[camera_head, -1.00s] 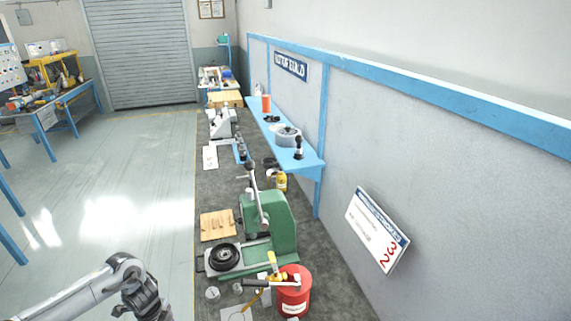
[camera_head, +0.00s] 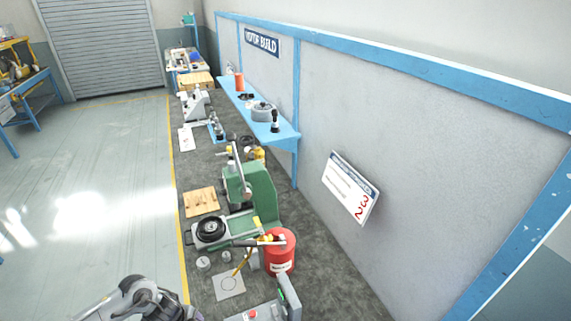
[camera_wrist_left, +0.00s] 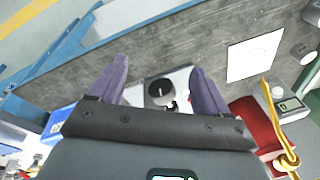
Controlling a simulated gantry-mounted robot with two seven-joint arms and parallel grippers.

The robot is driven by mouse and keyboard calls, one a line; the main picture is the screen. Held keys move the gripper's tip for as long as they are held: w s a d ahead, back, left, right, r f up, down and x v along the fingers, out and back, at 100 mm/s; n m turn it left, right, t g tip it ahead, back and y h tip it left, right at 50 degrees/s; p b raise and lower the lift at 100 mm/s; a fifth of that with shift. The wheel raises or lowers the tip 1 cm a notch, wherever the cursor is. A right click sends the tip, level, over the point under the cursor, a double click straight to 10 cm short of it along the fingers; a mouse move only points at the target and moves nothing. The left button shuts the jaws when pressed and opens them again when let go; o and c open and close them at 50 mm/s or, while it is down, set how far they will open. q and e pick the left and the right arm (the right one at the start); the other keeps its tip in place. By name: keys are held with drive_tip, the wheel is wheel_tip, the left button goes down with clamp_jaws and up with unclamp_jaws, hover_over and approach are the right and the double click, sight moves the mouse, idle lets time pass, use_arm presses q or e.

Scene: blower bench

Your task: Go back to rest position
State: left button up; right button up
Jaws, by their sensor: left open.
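My left arm (camera_head: 135,300) comes in at the bottom left of the head view, beside the yellow-edged dark bench mat (camera_head: 310,240). Its gripper is cut off or hidden there. In the left wrist view my left gripper (camera_wrist_left: 158,88) has two purple fingers spread wide with no object held. A grey plate with a dark round part (camera_wrist_left: 160,92) shows beyond the gap, not clearly gripped. My right gripper is in neither view.
A green press (camera_head: 262,200), black ring (camera_head: 211,229), wooden board (camera_head: 201,202) and red can (camera_head: 280,258) stand on the bench. A white sheet (camera_head: 229,285) lies in front. A blue shelf (camera_head: 287,132) juts from the wall. The floor (camera_head: 90,180) at left is open.

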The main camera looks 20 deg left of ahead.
use_arm(q)
drive_tip(key=s+r+n+t+y, duration=0.3)
drive_tip(key=s+r+n+y, duration=0.4)
drive_tip(key=s+r, duration=0.75)
drive_tip(key=s+d+f+n+g+h, duration=0.1)
drive_tip(key=s+d+f+n+h, duration=0.2)
drive_tip(key=d, duration=0.4)
drive_tip(key=d+f+n+h, duration=0.1)
drive_tip(key=d+n+h, duration=0.2)
drive_tip(key=d+n, duration=0.35)
wheel_tip(320, 180, up, 17)
drive_tip(key=m+p, duration=0.2)
drive_tip(key=p, duration=1.6)
drive_tip(key=shift+d, duration=0.4)
drive_tip(key=shift+s+r, duration=0.1)
